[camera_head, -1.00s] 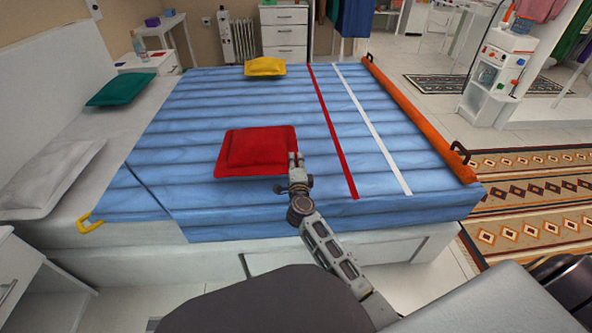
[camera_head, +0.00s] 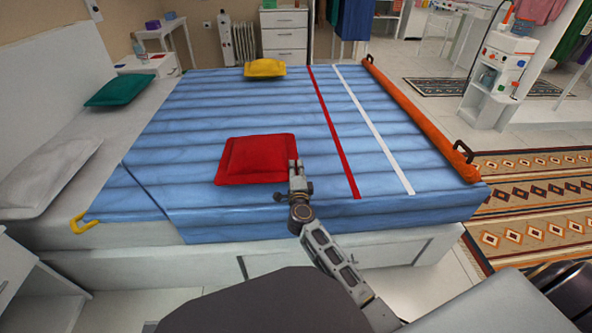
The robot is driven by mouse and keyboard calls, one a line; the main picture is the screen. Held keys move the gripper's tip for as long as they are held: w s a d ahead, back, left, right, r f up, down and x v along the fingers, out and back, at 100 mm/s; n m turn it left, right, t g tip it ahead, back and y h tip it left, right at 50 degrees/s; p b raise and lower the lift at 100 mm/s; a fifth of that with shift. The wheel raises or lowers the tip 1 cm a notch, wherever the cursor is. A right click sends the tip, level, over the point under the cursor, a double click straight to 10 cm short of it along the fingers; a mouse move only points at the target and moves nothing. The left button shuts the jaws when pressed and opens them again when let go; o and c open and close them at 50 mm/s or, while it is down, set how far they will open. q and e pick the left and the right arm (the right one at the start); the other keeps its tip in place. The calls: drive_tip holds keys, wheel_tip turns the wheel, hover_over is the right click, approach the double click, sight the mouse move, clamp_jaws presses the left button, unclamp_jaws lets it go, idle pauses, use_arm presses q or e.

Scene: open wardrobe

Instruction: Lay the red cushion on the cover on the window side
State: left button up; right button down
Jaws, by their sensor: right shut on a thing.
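The red cushion (camera_head: 256,158) is over the near middle of the blue cover (camera_head: 200,130), flat and level. I cannot tell whether its underside touches the cover. My right gripper (camera_head: 295,167) is shut on the cushion's right edge; its arm reaches in from the near side. The blue cover is spread over the bed, with a red stripe (camera_head: 335,135) and a white stripe (camera_head: 375,130) towards its right. My left gripper is not in view. No window shows.
A yellow cushion (camera_head: 264,68) lies at the cover's far edge, and a green cushion (camera_head: 119,90) near the headboard. A white pillow (camera_head: 50,172) lies at left. An orange roll (camera_head: 418,115) runs along the right edge. The middle of the cover is clear.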

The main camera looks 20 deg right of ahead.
idle(0.3)
drive_tip(key=c, duration=1.5)
unclamp_jaws()
drive_tip(key=shift+f, duration=0.1)
